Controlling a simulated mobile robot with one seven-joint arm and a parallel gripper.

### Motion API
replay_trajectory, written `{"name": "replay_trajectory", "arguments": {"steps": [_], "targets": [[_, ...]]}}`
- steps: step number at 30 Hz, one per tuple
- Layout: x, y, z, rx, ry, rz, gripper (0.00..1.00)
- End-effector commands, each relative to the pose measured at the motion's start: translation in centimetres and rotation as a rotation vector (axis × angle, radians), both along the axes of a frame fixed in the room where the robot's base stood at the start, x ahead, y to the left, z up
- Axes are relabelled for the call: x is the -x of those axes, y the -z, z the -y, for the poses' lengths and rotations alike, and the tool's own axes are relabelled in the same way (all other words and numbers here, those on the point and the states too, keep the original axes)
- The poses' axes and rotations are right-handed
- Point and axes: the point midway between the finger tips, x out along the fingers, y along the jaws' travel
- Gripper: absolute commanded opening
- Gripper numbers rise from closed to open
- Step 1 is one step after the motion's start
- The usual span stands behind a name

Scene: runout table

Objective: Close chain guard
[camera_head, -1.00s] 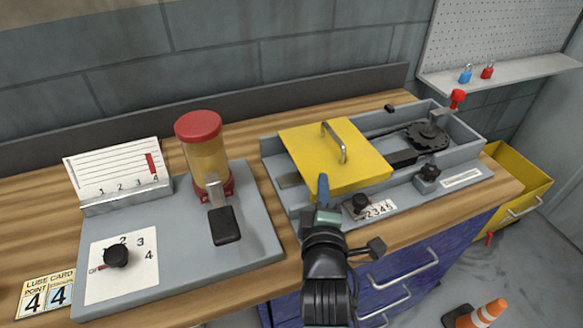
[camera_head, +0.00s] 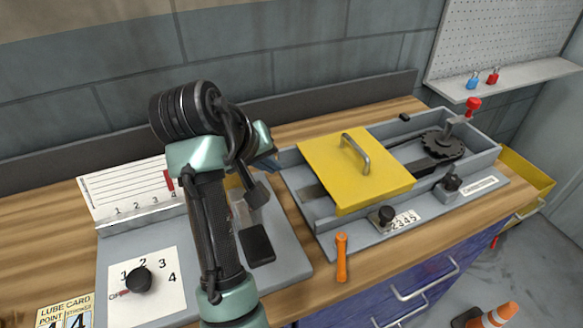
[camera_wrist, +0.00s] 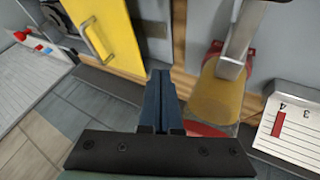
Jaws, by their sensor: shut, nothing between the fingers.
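The chain guard is a yellow square cover (camera_head: 352,185) with a metal handle (camera_head: 356,152), lying across the left part of a grey tray (camera_head: 318,214). The dark sprocket (camera_head: 441,146) and part of the chain lie uncovered to its right. My gripper (camera_head: 268,163) is raised left of the guard, near the oiler, partly hidden by my wrist. In the wrist view its blue fingers (camera_wrist: 160,85) are together, with nothing between them. The guard also shows there at upper left (camera_wrist: 107,35), apart from the fingers.
The amber oiler (camera_wrist: 219,98) stands close to my fingers. A red knob (camera_head: 473,104) rises at the tray's far right. An orange-handled tool (camera_head: 342,257) lies at the front edge.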

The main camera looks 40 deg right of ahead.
Motion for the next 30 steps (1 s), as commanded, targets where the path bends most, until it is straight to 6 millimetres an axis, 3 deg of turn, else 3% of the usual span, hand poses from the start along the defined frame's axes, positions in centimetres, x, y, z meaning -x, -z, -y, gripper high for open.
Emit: {"name": "replay_trajectory", "arguments": {"steps": [15, 21, 30], "targets": [[-2.3, 7.9, 5.3, -0.002, 0.0, -0.005, 0.0], [-1.7, 7.8, 8.1, -0.002, 0.001, 0.0, 0.0], [-1.5, 7.8, 9.2, 0.0, -0.003, -0.001, 0.0]]}}
